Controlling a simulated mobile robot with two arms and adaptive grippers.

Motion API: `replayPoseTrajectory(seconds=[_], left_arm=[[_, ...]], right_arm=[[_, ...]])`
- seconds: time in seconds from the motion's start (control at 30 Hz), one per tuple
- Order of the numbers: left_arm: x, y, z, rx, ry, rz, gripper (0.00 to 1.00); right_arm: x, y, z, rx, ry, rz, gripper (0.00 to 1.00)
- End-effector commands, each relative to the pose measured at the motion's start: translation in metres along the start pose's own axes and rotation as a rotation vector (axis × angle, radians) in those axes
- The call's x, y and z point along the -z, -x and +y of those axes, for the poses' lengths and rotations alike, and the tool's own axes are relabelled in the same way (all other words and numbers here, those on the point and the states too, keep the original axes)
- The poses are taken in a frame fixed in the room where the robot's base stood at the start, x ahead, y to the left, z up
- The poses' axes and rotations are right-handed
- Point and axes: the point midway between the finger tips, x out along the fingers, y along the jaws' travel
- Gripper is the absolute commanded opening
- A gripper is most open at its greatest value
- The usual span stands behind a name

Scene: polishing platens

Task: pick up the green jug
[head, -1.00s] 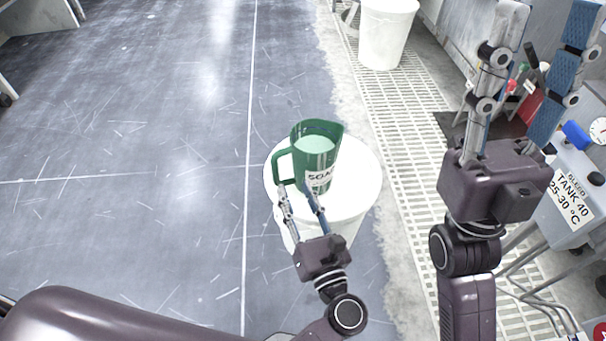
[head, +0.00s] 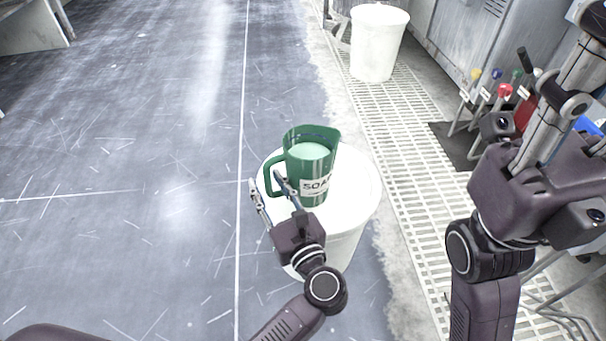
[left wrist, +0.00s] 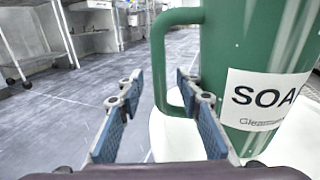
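The green jug (head: 310,168), labelled SOAP and with pale green content, stands upright on a round white drum top (head: 350,205). Its handle is on the left side. My left gripper (head: 265,181) is open at the handle side of the jug. In the left wrist view its two fingers (left wrist: 157,84) are apart. The jug's handle (left wrist: 158,60) shows between them, with the right finger overlapping the handle's opening. I cannot tell whether that finger is inside the opening. My right gripper (head: 545,170) is at the right, away from the jug, open and cut off by the picture edge.
A white bin (head: 376,45) stands at the back on a floor grating (head: 400,125). Coloured levers (head: 490,92) and grey cabinets (head: 470,35) are at the upper right. The dark floor left of the drum is clear.

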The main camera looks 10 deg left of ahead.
Motion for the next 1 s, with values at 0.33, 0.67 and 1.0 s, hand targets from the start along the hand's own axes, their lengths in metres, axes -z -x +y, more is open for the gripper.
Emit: replayPoseTrajectory(seconds=[0.33,0.67,1.0], left_arm=[[-0.0004,0.0003,0.0,0.0,0.0,0.0,0.11],[-0.0002,0.0005,0.0,0.0,0.0,0.0,0.0],[-0.004,0.0001,-0.0006,0.0,0.006,-0.007,0.0]], right_arm=[[0.0,-0.0004,0.0,0.0,0.0,0.0,0.4],[-0.0001,-0.0003,-0.0001,0.0,0.0,0.0,0.4],[-0.0002,-0.0005,0.0,0.0,-0.001,-0.001,0.4]])
